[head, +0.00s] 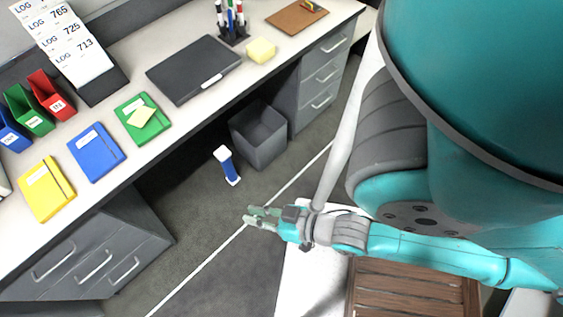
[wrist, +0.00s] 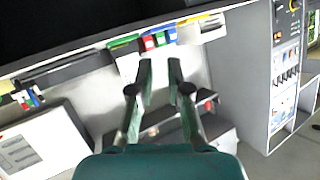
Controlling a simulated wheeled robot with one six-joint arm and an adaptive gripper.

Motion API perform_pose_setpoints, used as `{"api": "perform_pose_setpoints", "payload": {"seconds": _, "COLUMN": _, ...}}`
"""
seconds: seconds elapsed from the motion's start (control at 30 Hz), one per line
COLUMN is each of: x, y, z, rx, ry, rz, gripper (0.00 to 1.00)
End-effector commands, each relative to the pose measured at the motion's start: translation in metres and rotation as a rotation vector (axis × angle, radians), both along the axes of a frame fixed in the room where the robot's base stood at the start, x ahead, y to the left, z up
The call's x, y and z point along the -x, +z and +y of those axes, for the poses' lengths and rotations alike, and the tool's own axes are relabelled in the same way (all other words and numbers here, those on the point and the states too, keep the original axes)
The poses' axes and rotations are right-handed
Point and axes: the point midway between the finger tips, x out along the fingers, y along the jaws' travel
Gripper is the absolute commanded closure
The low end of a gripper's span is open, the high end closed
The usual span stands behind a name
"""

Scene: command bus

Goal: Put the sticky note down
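A small pale yellow sticky note (head: 140,116) lies flat on the green folder (head: 155,129) on the desk. A thicker yellow block that looks like a sticky pad (head: 261,50) sits to the right of the closed laptop. My gripper (head: 250,217) is out over the floor in front of the desk, well apart from both. In the wrist view my gripper (wrist: 160,72) has its two fingers apart, with nothing visible between them.
The desk (head: 195,122) also holds a blue folder (head: 97,152), a yellow folder (head: 46,188), a dark laptop (head: 194,69), a pen holder (head: 232,25) and a clipboard (head: 297,16). A grey bin (head: 259,137) and a blue-white object (head: 227,166) stand below.

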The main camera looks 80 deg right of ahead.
Motion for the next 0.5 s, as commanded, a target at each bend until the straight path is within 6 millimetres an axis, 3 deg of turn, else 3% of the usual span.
{"api": "perform_pose_setpoints", "payload": {"seconds": 0.03, "x": 0.016, "y": 0.007, "z": 0.005, "rx": 0.044, "ry": 0.035, "rz": -0.002, "gripper": 0.83}}
{"api": "perform_pose_setpoints", "payload": {"seconds": 0.2, "x": 0.049, "y": 0.034, "z": 0.014, "rx": 0.183, "ry": 0.128, "rz": -0.037, "gripper": 0.83}}
{"api": "perform_pose_setpoints", "payload": {"seconds": 0.5, "x": 0.065, "y": 0.051, "z": 0.018, "rx": 0.261, "ry": 0.178, "rz": -0.062, "gripper": 0.83}}
